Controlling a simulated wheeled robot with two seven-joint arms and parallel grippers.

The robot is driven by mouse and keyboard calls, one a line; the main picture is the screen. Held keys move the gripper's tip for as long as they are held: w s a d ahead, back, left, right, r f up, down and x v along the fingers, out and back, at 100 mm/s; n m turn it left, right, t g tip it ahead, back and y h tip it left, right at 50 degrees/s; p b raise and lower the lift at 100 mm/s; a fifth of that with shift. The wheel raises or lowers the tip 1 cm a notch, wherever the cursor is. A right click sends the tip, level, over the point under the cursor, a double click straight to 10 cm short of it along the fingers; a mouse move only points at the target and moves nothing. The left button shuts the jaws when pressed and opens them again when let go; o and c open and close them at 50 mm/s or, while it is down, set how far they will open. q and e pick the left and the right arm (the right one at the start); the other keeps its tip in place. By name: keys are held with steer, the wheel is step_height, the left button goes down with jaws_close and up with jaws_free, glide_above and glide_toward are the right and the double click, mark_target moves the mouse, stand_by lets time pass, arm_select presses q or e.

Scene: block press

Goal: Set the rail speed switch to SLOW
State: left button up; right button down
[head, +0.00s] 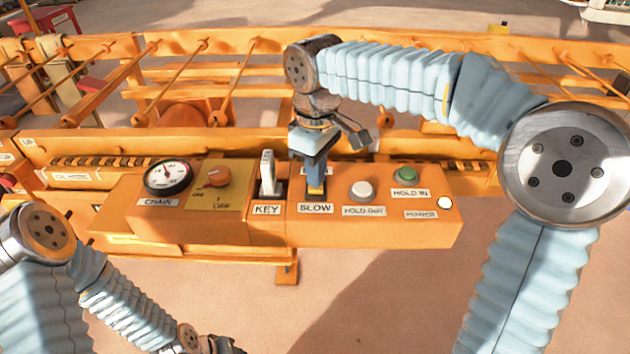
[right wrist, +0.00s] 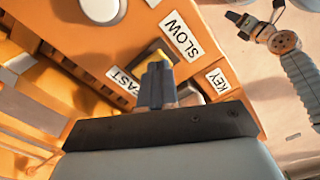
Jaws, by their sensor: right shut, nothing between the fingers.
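In the right wrist view the switch's yellow part (right wrist: 157,50) lies near the SLOW label (right wrist: 181,35), with the FAST label (right wrist: 124,80) on the other side. My right gripper (head: 315,180) is shut and empty, pointing down at the switch; its fingers (right wrist: 157,70) hide part of it. I cannot tell whether they touch. My left gripper (head: 220,346) is low at the bottom edge, away from the panel, its jaws unclear.
Orange rails (head: 110,145) run behind. Floor before the panel is clear.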

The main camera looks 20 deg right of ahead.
steer(key=shift+f+b, duration=0.4)
steer(key=shift+f, duration=0.35)
stand_by(0.3)
steer(key=shift+r+p, duration=0.3)
steer(key=shift+r, duration=0.05)
step_height(320, 180, up, 2)
steer(key=shift+r+p, duration=0.2)
steer(key=shift+p, duration=1)
step_height(320, 180, up, 4)
steer(key=p, duration=0.4)
steer(key=shift+r, duration=0.1)
